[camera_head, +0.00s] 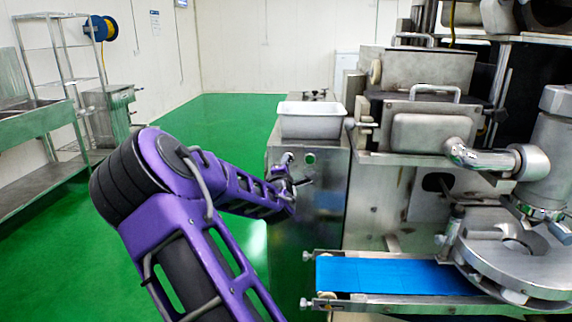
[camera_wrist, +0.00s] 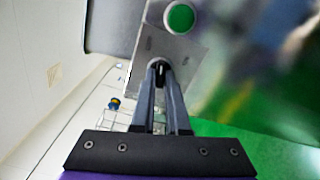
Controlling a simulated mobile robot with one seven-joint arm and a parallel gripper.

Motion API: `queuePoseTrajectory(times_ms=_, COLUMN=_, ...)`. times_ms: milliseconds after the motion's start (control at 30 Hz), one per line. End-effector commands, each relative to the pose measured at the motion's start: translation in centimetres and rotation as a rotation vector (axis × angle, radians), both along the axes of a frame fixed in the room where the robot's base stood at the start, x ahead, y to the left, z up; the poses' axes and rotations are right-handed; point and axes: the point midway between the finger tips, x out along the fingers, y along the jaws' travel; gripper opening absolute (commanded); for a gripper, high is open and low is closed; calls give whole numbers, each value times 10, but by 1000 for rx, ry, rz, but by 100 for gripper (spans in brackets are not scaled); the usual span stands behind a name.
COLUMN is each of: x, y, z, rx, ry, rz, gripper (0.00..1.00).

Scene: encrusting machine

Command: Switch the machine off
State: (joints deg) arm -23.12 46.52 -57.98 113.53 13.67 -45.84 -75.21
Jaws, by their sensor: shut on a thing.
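The encrusting machine (camera_head: 420,135) stands at the right in the head view, with a steel cabinet (camera_head: 318,215) at its left side. A green button (camera_head: 310,158) sits on the cabinet's front. The button also shows large at the top of the wrist view (camera_wrist: 180,18), on a pale metal plate (camera_wrist: 184,50). My gripper (camera_head: 298,184) is at the cabinet front, just below and left of the button. In the wrist view my gripper's fingers (camera_wrist: 160,72) close on a small dark switch knob (camera_wrist: 160,67) below the button. The fingers mostly hide the knob, so its setting cannot be read.
A blue conveyor belt (camera_head: 390,275) sticks out low to the right of my gripper. A metal tub (camera_head: 311,120) rests on the cabinet top. A steel sink bench (camera_head: 40,140) and wire shelf (camera_head: 58,65) stand far left. Green floor (camera_head: 235,120) is clear behind my arm.

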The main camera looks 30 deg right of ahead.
Motion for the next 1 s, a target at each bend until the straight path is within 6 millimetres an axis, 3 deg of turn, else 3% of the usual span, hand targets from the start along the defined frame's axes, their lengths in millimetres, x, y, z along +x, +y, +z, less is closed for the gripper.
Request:
queuePoseTrajectory(times_ms=500, x=0, y=0, z=-2, rx=-301, ry=226, rz=0, gripper=0)
queuePoseTrajectory(times_ms=1000, x=0, y=-1, z=-1, rx=-373, ry=281, rz=0, gripper=0)
